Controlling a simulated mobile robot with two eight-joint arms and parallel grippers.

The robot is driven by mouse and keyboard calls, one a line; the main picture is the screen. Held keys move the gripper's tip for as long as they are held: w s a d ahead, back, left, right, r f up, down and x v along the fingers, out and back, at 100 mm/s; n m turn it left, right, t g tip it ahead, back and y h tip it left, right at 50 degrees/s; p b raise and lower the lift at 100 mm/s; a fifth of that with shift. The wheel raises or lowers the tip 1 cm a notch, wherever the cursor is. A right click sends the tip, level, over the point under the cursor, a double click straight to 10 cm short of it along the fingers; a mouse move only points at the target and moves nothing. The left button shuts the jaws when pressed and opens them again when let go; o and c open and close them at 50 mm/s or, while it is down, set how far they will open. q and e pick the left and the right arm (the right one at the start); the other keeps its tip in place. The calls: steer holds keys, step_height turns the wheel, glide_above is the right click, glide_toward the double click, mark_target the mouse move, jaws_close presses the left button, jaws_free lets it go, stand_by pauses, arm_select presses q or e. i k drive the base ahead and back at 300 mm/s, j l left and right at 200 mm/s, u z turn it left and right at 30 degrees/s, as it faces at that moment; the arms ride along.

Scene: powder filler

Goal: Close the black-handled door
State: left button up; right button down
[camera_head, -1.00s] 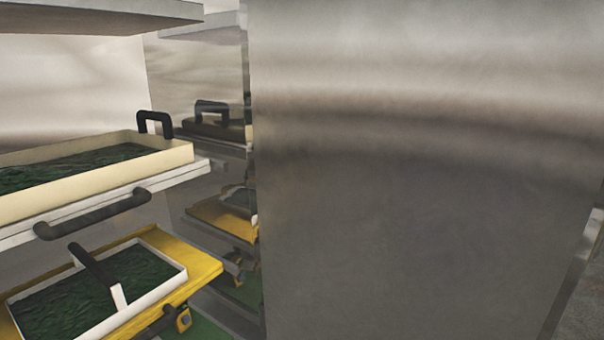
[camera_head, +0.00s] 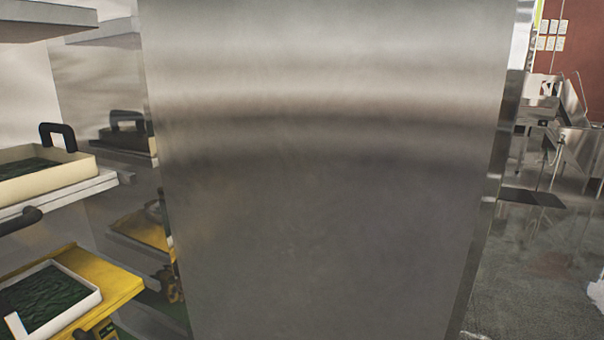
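A large brushed-metal panel (camera_head: 330,170) fills the middle of the head view, very close to me. It looks like a side wall or a door panel; I cannot tell which. Black handles show at the left: an upright one (camera_head: 58,130) on a cream tray and a dark bar (camera_head: 20,221) on the shelf front below. No black handle shows on the metal panel itself. Neither of my grippers is in view.
At the left, a cream tray (camera_head: 85,172) of dark green material sits on a shelf. Below it, a white-rimmed tray (camera_head: 88,302) rests on a yellow shelf (camera_head: 118,284). At the right are open grey floor (camera_head: 520,295), metal equipment (camera_head: 575,150) and a red wall (camera_head: 582,70).

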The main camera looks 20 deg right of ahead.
mark_target(323, 169)
steer(key=l+u, duration=0.15)
steer(key=l, duration=0.25)
steer(key=k+l+u, duration=0.2)
steer(key=l, duration=0.25)
steer(key=l+u, duration=0.15)
steer(key=l, duration=0.25)
steer(key=k+l+u, duration=0.2)
steer(key=l, duration=0.2)
steer(key=l+u, duration=0.15)
steer(key=l, duration=0.25)
steer(key=l+u, duration=0.2)
steer(key=l, duration=0.15)
steer(key=k+l+u, duration=0.35)
steer(key=l, duration=0.25)
steer(key=i+l+u, duration=0.1)
steer(key=l+u, duration=0.15)
steer(key=l, duration=0.25)
steer(key=i+l+u, duration=0.1)
steer(key=l+u, duration=0.2)
steer(key=l, duration=0.25)
steer(key=i+l+u, duration=0.1)
steer(key=l, duration=0.25)
steer(key=i+l+u, duration=0.1)
steer(key=l, duration=0.25)
steer(key=i, duration=0.05)
